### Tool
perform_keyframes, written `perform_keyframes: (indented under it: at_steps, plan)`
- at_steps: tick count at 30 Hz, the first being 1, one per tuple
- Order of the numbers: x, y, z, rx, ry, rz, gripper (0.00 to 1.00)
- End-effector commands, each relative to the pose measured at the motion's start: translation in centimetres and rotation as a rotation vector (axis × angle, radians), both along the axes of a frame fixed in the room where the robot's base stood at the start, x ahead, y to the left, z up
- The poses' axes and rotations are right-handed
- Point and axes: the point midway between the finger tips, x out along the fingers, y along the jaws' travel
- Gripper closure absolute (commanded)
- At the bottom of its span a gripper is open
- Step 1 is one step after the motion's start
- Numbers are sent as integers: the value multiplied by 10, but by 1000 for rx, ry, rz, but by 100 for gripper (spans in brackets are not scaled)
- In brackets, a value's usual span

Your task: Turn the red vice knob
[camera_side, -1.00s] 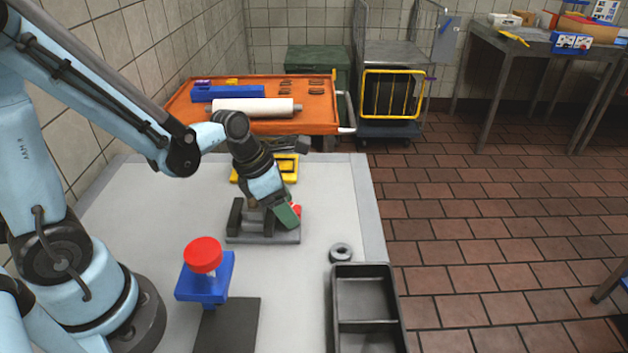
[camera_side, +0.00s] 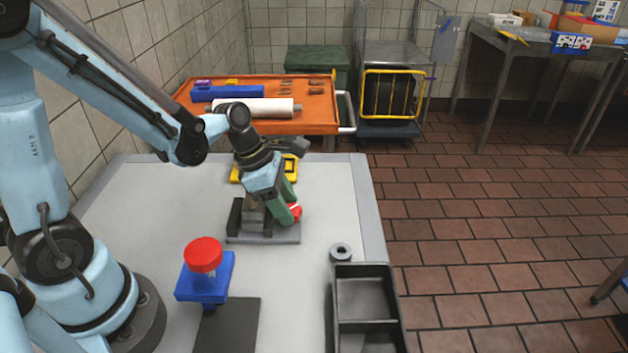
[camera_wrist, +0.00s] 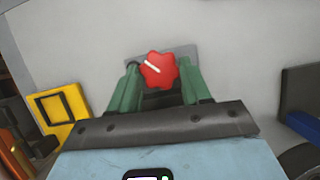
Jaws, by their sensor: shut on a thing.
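The red vice knob (camera_wrist: 158,71) shows in the wrist view, lobed with a white line pointing to the upper left. It sits between the two green fingers of my gripper (camera_wrist: 160,75), which is shut on it. In the side view, my gripper (camera_side: 291,207) reaches down at the right end of the grey vice (camera_side: 262,236). Only a small part of the red knob (camera_side: 296,213) shows there beside a green finger. The vice's dark jaw blocks stand to the left of the fingers. The grey vice base (camera_wrist: 186,52) shows partly behind the knob in the wrist view.
A blue stand with a red round top (camera_side: 203,254) is in front on the table (camera_side: 150,215). A metal ring (camera_side: 340,251) and a dark divided tray (camera_side: 366,300) are at the right. A yellow frame (camera_side: 235,172) lies behind the vice. An orange cart (camera_side: 317,116) stands beyond.

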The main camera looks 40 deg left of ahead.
Motion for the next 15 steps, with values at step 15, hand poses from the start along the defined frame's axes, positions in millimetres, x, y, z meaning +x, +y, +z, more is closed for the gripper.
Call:
perform_keyframes:
  at_steps: [15]
  plan:
    - [2, 1, 0, 2, 1, -230, 83]
